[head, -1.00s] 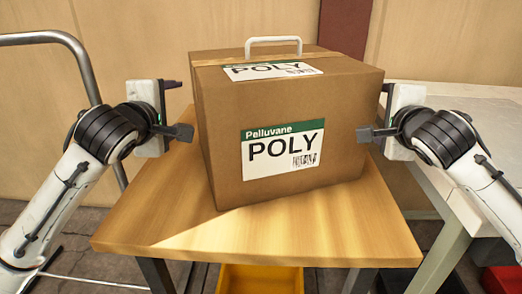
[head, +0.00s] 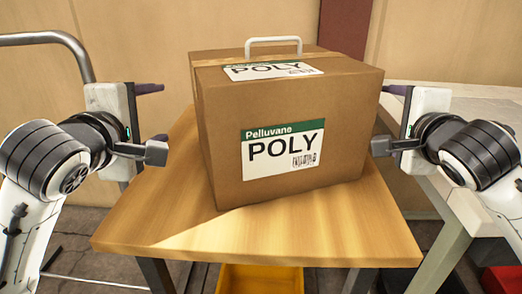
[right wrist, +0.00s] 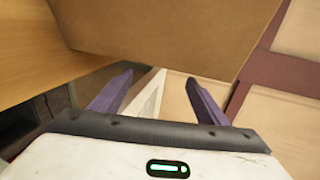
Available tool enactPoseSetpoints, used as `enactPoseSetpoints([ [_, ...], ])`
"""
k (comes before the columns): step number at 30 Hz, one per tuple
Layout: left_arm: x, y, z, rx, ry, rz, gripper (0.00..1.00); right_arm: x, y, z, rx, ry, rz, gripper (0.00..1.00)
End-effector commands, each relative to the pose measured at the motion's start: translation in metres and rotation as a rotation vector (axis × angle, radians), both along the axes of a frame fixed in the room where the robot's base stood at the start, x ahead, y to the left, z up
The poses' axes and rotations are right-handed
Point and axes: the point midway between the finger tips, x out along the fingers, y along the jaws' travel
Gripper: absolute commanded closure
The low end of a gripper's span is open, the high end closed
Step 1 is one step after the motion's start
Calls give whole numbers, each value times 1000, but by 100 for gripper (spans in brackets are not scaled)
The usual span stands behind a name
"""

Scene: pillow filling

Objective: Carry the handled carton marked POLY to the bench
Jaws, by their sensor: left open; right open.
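The brown carton marked POLY (head: 230,165) stands upright on a wooden table, slightly turned, with a white handle (head: 273,42) on top and labels on its front and top. My left gripper (head: 152,120) is open and empty, apart from the carton's left side. My right gripper (head: 388,118) is open beside the carton's right side; a small gap or contact there is hard to tell. In the right wrist view the open fingers (right wrist: 158,95) show with nothing between them, and the carton's brown face (right wrist: 165,35) fills the top.
The wooden table (head: 150,205) has bare room in front of the carton. A pale bench (head: 475,105) stands at the right. A metal rail (head: 75,45) curves at the left. A yellow bin (head: 260,279) sits below the table, and a red object (head: 500,280) lies at the lower right.

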Motion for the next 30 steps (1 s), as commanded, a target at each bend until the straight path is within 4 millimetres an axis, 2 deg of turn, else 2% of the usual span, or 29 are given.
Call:
enactPoseSetpoints([
  [3, 0, 0, 0, 0, 0, 0, 35, -24, 1, 6, 3, 0, 2, 31],
  [10, 0, 0, 0, 0, 0, 0, 35, -50, 0, 12, 1, 1, 1, 31],
  [23, 0, 0, 4, 0, -1, 0, 35, -54, 0, 17, 1, 0, 0, 31],
  [30, 0, 0, 44, 0, -1, 0, 35, -54, 0, 58, 1, 1, 0, 31],
])
